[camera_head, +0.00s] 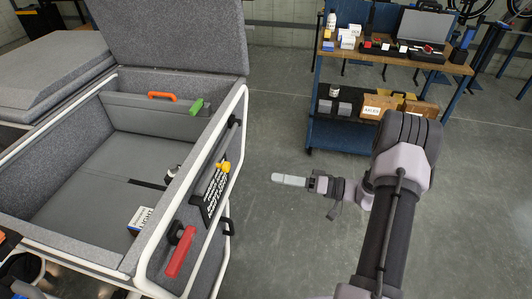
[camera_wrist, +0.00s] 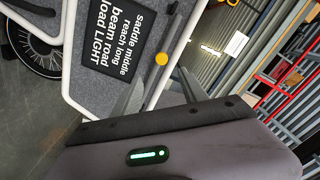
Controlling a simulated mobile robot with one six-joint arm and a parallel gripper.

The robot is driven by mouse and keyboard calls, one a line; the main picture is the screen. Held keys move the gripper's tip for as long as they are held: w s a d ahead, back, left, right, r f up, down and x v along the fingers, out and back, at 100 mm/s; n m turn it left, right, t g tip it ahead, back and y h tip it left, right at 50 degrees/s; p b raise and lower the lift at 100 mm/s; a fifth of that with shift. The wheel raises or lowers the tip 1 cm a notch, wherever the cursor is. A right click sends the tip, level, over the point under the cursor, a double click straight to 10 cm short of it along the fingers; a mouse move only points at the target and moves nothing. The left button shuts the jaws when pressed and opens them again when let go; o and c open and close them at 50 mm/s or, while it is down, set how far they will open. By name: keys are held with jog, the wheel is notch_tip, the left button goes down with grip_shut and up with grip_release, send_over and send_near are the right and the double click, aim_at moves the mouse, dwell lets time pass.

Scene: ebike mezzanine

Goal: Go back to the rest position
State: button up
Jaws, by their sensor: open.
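My gripper (camera_head: 290,180) is held out over the floor in the head view, to the right of the grey felt-lined cargo box (camera_head: 240,110). Its fingers point left toward the box's side and touch nothing. In the wrist view the two fingers (camera_wrist: 160,92) stand apart with nothing between them. Beyond them is the box's side with a black text sign (camera_wrist: 118,40) and a yellow knob (camera_wrist: 161,58). In the head view the sign (camera_head: 209,195) and the knob (camera_head: 224,167) are on the box's outer wall.
The box holds a small white carton (camera_head: 139,219); an orange handle (camera_head: 162,96) and a green piece (camera_head: 196,107) are near its far end. A red-handled item (camera_head: 180,252) hangs on its outside. A blue-framed workbench (camera_head: 390,57) stands at the back right. The floor between is clear.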

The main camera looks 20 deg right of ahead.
jog(key=s+a+r+n+g+h, duration=0.1)
jog(key=s+a+r+g+h, duration=0.1)
jog(key=s+a+r+g, duration=0.5)
jog(key=s+a+r+g+h, duration=0.2)
jog(key=s+a+r+g, duration=0.1)
jog(key=a+r, duration=0.4)
jog(key=s+a+r+m+t+h, duration=0.1)
jog(key=s+r+m+t+h, duration=0.1)
jog(key=s+h, duration=0.2)
jog(key=s+a+r+m+t+h, duration=0.1)
jog(key=s+r+m+t+h, duration=0.2)
jog(key=s, duration=0.5)
jog(key=shift+r+m+h, duration=0.15)
jog(key=shift+m+h, duration=0.15)
jog(key=shift+h, duration=0.5)
jog(key=shift+s+a, duration=0.1)
jog(key=shift+c, duration=0.2)
